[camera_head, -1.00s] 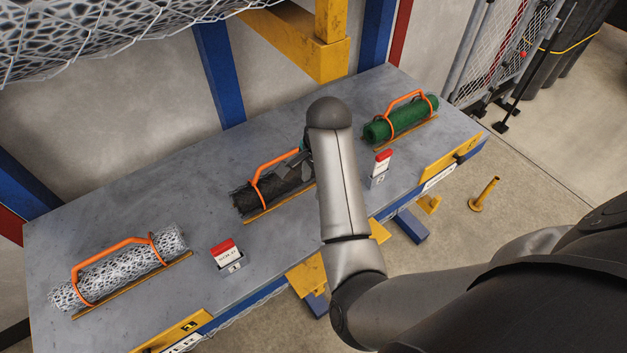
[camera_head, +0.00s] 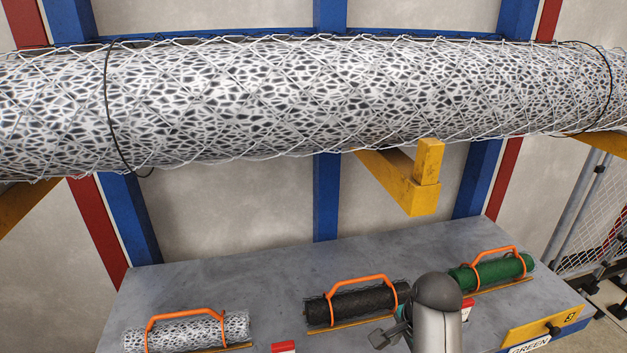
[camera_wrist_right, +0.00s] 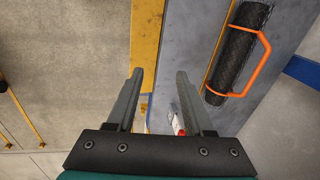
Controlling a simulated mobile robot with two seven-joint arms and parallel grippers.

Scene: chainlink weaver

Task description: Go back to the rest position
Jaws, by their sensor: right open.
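My right gripper (camera_wrist_right: 157,80) is open and empty in the right wrist view, its two fingers pointing past the table's yellow front edge. In the head view its arm (camera_head: 437,310) rises at the bottom, in front of the table, with part of the gripper (camera_head: 390,335) showing to its left. The black roll (camera_head: 355,303) with an orange handle lies on the table just behind it, apart from it; it also shows in the right wrist view (camera_wrist_right: 240,50). My left gripper is in neither view.
The grey table (camera_head: 260,268) also carries a white mesh roll (camera_head: 190,333) at left and a green roll (camera_head: 500,272) at right, both with orange handles. A large mesh roll (camera_head: 330,95) rests above on yellow brackets (camera_head: 410,190).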

